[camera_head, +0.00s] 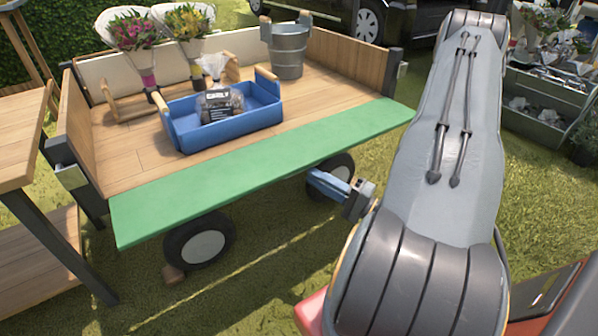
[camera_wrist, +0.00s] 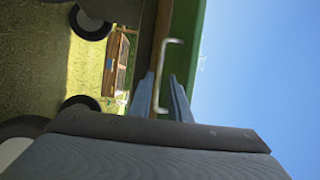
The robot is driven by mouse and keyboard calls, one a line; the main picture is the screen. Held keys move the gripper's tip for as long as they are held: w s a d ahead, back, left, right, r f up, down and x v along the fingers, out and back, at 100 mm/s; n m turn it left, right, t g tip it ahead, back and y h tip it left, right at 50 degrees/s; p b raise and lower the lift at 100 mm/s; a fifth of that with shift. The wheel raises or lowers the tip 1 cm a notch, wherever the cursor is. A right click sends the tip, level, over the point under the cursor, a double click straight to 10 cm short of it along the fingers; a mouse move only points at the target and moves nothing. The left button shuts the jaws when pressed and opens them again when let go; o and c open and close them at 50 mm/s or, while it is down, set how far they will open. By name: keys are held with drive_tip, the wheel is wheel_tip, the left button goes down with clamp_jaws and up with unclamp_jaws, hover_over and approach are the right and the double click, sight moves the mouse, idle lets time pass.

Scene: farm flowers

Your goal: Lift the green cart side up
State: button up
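The green cart side (camera_head: 262,172) hangs folded down, lying nearly flat outward along the near edge of the wooden cart bed. In the wrist view, the green side (camera_wrist: 196,48) runs up the picture at the right, with a pale metal handle (camera_wrist: 163,65) beside it. My gripper (camera_head: 316,180) is below the right part of the green side, its blue fingers partly hidden under the edge. In the wrist view, my gripper's fingers (camera_wrist: 168,88) are apart, with the handle's lower end between them or just beyond. I cannot tell whether they touch it.
On the cart stand a blue crate (camera_head: 185,128) holding a bag, a metal bucket (camera_head: 288,50), and flower bunches (camera_head: 137,32). Cart wheels (camera_head: 200,241) are under the green side. A wooden table (camera_head: 22,150) stands close at left. Grass in front is open.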

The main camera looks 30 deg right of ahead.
sight(301, 170)
drive_tip(key=shift+b+x, duration=0.65)
drive_tip(key=shift+x, duration=2.1)
clamp_jaws()
